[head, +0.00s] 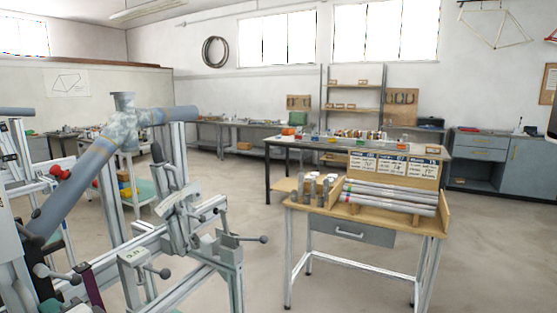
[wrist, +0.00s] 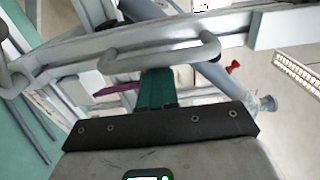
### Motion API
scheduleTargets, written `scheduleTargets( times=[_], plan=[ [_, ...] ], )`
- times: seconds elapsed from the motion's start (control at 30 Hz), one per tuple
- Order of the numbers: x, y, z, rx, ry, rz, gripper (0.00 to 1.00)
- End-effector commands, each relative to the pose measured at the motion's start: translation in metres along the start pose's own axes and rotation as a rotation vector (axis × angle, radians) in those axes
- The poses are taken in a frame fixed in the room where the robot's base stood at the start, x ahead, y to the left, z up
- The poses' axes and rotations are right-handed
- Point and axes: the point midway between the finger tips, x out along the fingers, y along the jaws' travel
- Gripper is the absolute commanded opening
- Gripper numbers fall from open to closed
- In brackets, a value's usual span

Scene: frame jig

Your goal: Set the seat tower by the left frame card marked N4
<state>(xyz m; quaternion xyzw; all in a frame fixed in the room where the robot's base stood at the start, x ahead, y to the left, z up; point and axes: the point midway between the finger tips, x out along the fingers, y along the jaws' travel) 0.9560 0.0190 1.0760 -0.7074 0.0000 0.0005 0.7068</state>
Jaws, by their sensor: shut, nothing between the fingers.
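The jig (head: 165,235) of pale metal rails and clamps fills the left of the head view. An upright post (head: 183,150) with clamps stands on it; I cannot tell surely whether this is the seat tower. Three cards stand on the wooden rack to the right. The left card (head: 362,161) is there, its mark too small to read. My gripper (wrist: 157,85) shows in the wrist view as green fingers, shut and empty. The tips are close to a grey loop handle (wrist: 165,53); contact is unclear. I cannot pick the gripper out in the head view.
A wooden-topped bench (head: 365,222) holds silver tubes (head: 390,197) and short upright pieces. A blue-grey tube with a mottled joint (head: 123,125) crosses above the jig. A red knob (head: 62,173) sits beside it. Open floor (head: 240,190) lies between jig and bench.

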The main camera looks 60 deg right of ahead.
Motion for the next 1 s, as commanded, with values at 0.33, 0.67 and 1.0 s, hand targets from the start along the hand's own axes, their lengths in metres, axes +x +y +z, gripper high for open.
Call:
scheduleTargets(
  times=[0.33,0.67,1.0],
  plan=[
    [0.0,0.001,0.018,0.001,-0.004,-0.001,0.0],
    [0.0,0.0,0.029,0.001,-0.005,-0.001,0.0],
    [0.0,0.0,0.032,0.001,-0.006,-0.001,0.0]
  ],
)
